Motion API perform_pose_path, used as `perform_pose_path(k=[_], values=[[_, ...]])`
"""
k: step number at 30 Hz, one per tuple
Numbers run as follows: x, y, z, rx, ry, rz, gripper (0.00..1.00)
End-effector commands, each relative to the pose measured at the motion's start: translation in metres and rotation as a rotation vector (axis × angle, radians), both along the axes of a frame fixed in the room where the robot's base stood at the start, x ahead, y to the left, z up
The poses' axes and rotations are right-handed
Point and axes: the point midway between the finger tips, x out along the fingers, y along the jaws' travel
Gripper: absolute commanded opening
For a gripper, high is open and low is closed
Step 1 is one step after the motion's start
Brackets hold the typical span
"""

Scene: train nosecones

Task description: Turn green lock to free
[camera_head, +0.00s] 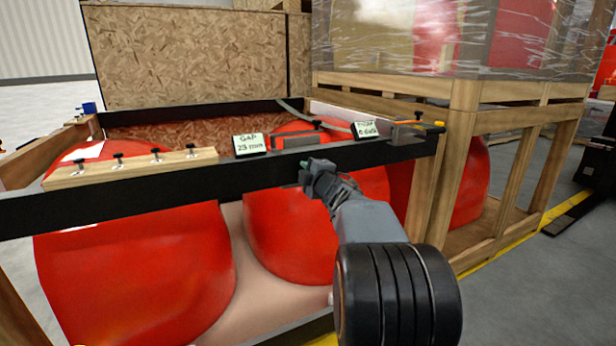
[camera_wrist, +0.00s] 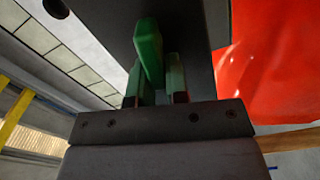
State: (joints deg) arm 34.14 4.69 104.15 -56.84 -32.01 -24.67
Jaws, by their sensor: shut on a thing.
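The green lock (camera_wrist: 149,52) shows in the wrist view as a bright green lever against a dark grey plate (camera_wrist: 185,35). My gripper (camera_wrist: 155,88) is shut on the lower part of this lever, with one finger on either side. In the head view my gripper (camera_head: 306,172) is at the front face of the black crossbar (camera_head: 210,182), right of its middle. The lock is mostly hidden behind my gripper there. I cannot tell the lock's turn position.
Red nosecones (camera_head: 130,270) sit below the crossbar. A gap sign (camera_head: 250,144) reading 23 mm, a second sign (camera_head: 366,130) and a wooden strip with black knobs (camera_head: 130,168) are on the bar. A wooden frame (camera_head: 428,190) stands to the right. Grey floor lies beyond.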

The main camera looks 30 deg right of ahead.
Motion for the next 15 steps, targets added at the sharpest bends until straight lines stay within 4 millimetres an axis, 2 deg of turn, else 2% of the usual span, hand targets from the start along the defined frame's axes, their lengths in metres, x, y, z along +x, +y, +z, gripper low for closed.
perform_pose_path(k=[6, 15], values=[[0.0001, 0.0008, -0.0059, -0.128, 0.017, 0.001, 0.0], [0.0002, 0.0009, -0.007, -0.22, 0.031, 0.001, 0.0]])
